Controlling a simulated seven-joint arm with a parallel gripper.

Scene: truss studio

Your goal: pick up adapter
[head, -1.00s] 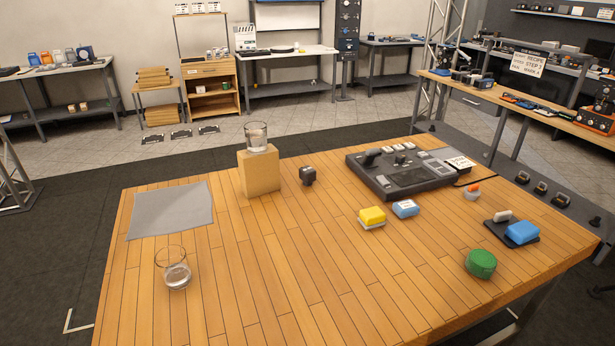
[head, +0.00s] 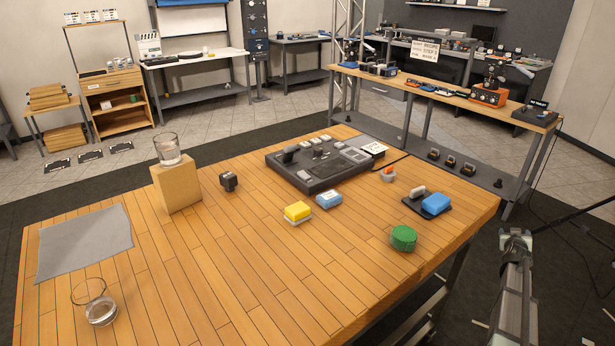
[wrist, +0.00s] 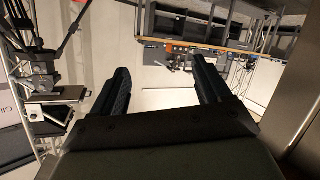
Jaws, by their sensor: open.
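A small dark block (head: 228,181), which looks like the adapter, stands on the wooden table (head: 200,270) in the head view. It is right of the tan block and left of the black console, apart from both. My gripper (wrist: 160,77) shows in the wrist view with its two dark fingers spread wide and nothing between them. The wrist view looks out at the room's shelving and truss, without the adapter in sight. The gripper is far from the adapter, and I cannot make it out clearly in the head view.
A glass (head: 167,148) stands on the tan block (head: 177,187). Another glass (head: 96,304) stands near the grey cloth (head: 85,242). The black console (head: 318,166), yellow sponge (head: 298,212), blue block (head: 328,199) and green round item (head: 403,238) lie rightward. The table's front middle is clear.

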